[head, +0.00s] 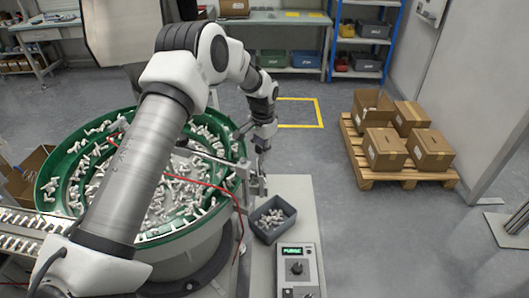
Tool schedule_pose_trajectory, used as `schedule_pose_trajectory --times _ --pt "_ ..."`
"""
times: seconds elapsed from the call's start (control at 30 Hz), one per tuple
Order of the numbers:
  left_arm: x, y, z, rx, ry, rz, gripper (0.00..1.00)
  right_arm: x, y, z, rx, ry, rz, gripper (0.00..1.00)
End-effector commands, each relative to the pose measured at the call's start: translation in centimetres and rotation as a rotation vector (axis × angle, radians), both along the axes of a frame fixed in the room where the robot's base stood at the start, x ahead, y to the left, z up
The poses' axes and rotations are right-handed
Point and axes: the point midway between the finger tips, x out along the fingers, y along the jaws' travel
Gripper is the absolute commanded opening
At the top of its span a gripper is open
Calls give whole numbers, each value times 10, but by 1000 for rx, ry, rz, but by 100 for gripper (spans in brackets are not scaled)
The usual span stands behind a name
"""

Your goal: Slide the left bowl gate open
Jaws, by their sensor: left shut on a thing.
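The green-rimmed feeder bowl (52,165) fills the left of the head view and holds many small white parts. My left arm crosses over it, and my left gripper (262,149) points down at the bowl's right edge. The gripper looks shut on the upper part of the left bowl gate, a small metal piece (256,183) beside the rim. The fingertips are small and partly hidden, so the exact grip and how far the gate stands open cannot be told. My right gripper is not in view.
A grey bin (273,234) with white parts sits on the pale stand right of the bowl. A control box (298,268) reading "PURGE" stands in front of it. A red cable crosses the bowl. Cartons on a pallet (408,176) stand right; the floor between is clear.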

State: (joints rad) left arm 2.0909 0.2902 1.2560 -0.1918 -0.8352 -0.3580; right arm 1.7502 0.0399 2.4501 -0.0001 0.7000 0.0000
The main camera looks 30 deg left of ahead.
Motion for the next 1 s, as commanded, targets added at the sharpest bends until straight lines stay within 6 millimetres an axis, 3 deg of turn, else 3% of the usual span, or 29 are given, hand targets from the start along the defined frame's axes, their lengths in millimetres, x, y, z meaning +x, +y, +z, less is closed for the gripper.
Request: schedule_pose_trajectory --times 0.03,0.13,0.17,0.57,1.0 --pt "3 4 2 6 -11 -1 18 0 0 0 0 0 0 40" --pt "3 4 2 6 -11 0 53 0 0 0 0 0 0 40" --pt "3 4 2 5 -10 0 57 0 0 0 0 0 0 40" --pt "3 3 10 4 -11 0 57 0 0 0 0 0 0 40" --pt "2 8 107 1 -13 2 57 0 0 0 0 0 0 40"
